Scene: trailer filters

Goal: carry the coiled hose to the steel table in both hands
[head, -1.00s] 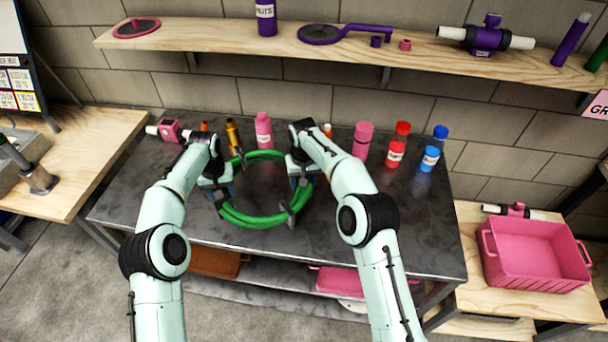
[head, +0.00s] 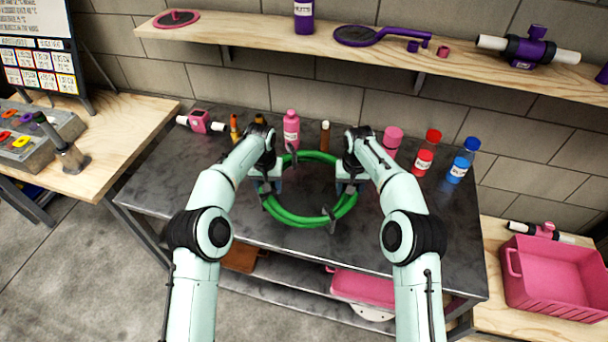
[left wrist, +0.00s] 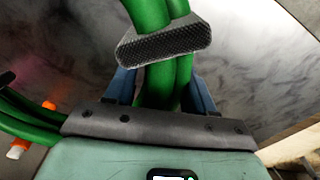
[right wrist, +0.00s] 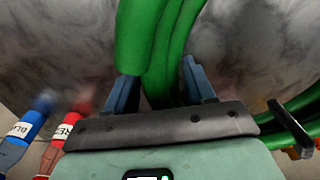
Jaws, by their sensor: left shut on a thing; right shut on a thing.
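The green coiled hose (head: 300,221) is a ring with dark straps, seen in the head view over the dark steel table (head: 392,240). My left gripper (head: 270,186) is shut on the coil's left side. My right gripper (head: 350,184) is shut on its right side. In the left wrist view the hose strands (left wrist: 165,75) run between the fingers, with a dark strap across them. In the right wrist view the strands (right wrist: 165,55) pass between the blue fingers. I cannot tell whether the coil touches the tabletop or hangs just above it.
Behind the coil stand a pink bottle (head: 291,130), orange bottles and a brown bottle (head: 325,137). A pink crate (head: 556,280) is on the right wooden table. The tabletop's front right is clear.

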